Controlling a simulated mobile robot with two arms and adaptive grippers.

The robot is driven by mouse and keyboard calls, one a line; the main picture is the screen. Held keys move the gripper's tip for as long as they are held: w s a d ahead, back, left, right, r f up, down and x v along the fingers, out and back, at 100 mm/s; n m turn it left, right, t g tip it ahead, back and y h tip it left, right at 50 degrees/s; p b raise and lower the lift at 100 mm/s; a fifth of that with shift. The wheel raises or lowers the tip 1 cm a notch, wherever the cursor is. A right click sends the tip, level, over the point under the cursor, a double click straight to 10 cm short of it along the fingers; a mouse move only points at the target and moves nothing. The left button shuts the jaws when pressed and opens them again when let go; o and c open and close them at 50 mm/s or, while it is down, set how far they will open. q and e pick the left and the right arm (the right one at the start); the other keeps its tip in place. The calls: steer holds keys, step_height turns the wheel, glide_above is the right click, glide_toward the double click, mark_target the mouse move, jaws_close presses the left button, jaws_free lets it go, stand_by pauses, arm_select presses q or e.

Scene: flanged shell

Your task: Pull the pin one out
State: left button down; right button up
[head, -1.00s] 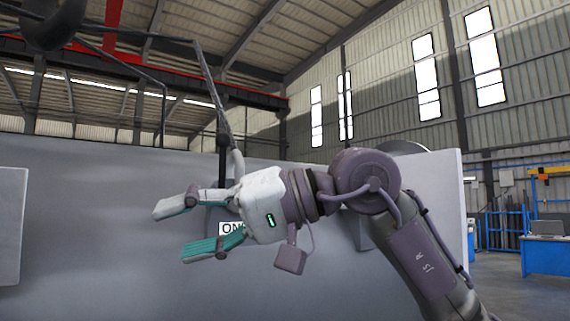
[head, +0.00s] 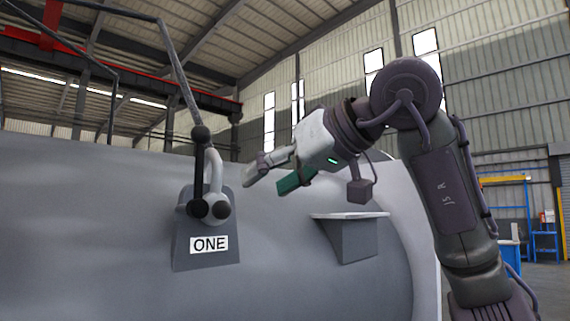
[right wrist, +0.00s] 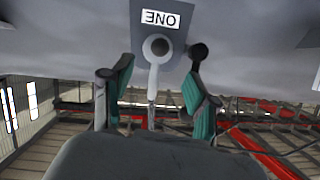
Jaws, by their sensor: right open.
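A grey bracket (head: 180,250) labelled ONE stands on the large grey shell at left centre of the head view. A light grey shackle (head: 214,170) hangs at it under a cable. A black bar with rounded ends (head: 198,170), apparently pin one, stands upright against the shackle. In the right wrist view the bracket (right wrist: 137,12) is upside down, with the shackle (right wrist: 153,78) between my fingers in the picture and the black bar (right wrist: 198,56) beside it. My right gripper (head: 265,183) is open and empty, right of the bar and apart from it. My left gripper is not in view.
The grey shell (head: 85,235) fills the lower left. A grey ledge (head: 350,236) juts from it below my right gripper. The cable (head: 178,75) rises from the shackle to the upper left. Blue frames (head: 543,243) stand far off at right.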

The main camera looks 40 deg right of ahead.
steer(key=p+x, duration=0.1)
steer(key=x, duration=0.8)
steer(key=shift+r+p, duration=0.1)
steer(key=shift+p, duration=0.3)
steer(key=shift+w, duration=0.3)
steer(key=shift+w+a+f, duration=0.1)
steer(key=shift+w+f, duration=0.15)
steer(key=shift+w+a+f, duration=0.1)
steer(key=shift+w+f, duration=0.05)
steer(key=shift+w, duration=0.1)
steer(key=shift+s, duration=0.1)
steer(key=shift+c, duration=1.1)
jaws_close()
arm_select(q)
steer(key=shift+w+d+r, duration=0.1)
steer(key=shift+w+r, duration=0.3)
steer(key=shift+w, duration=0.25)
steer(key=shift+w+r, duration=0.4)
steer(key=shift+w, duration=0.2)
arm_select(e)
glide_toward(227, 207)
steer(key=shift+s+f, duration=0.5)
steer(key=shift+f, duration=0.4)
steer(key=shift+s+f, duration=0.55)
steer(key=shift+f, duration=0.3)
